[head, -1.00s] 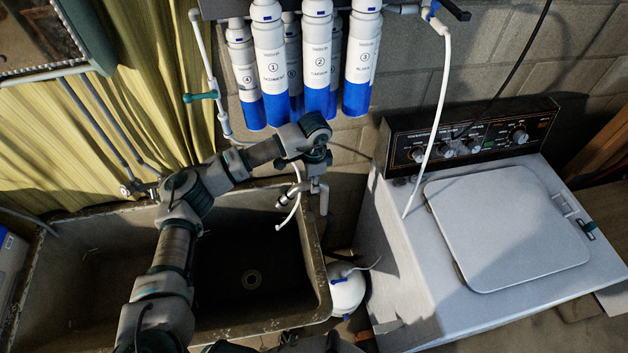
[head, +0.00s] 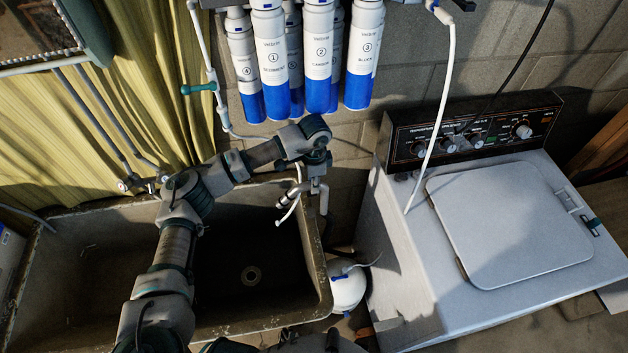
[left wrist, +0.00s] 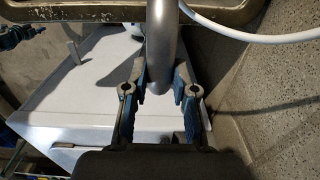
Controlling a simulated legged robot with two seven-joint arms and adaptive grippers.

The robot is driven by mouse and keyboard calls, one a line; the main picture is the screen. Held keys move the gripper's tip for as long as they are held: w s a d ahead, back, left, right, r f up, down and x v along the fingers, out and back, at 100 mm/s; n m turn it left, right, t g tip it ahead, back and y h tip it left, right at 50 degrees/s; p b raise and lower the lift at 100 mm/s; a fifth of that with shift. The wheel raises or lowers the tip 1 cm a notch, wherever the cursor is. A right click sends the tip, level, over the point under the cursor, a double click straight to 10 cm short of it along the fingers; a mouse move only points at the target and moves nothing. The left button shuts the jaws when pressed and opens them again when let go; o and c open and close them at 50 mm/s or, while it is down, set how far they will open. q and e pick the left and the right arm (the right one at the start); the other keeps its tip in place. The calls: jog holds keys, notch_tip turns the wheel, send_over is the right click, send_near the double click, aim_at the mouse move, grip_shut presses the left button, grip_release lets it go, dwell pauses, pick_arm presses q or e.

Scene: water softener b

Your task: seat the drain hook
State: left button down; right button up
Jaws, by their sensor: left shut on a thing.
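A grey metal tube, which looks like the drain hook (left wrist: 160,55), stands between the fingers of my left gripper (left wrist: 158,88) in the left wrist view. The gripper is shut on it. In the head view my left gripper (head: 312,184) is at the right back corner of the stone sink (head: 326,285), and the tube is small and partly hidden beside the rim. In the wrist view the tube crosses the worn sink rim (left wrist: 95,13) at the top. I cannot tell whether it touches the rim. My right gripper is not in view.
White and blue filter canisters (head: 318,60) hang above. A white washer (head: 480,260) stands at right, with a white hose (head: 442,110) reaching its top. A white tank (head: 347,288) sits between sink and washer.

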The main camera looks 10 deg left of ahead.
pick_arm(q)
jog(key=shift+f+b, duration=1.2)
jog(key=shift+f, duration=1.6)
jog(key=shift+f+b, duration=0.55)
jog(key=shift+f, duration=0.25)
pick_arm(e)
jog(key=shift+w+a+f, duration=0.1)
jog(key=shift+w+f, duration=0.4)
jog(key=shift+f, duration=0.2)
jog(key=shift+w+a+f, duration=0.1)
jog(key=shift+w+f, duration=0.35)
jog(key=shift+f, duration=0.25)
pick_arm(q)
jog(key=shift+f, duration=0.3)
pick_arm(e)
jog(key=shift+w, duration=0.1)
pick_arm(q)
notch_tip(320, 180, down, 3)
jog(key=shift+r+b, duration=0.1)
jog(key=shift+b, duration=0.65)
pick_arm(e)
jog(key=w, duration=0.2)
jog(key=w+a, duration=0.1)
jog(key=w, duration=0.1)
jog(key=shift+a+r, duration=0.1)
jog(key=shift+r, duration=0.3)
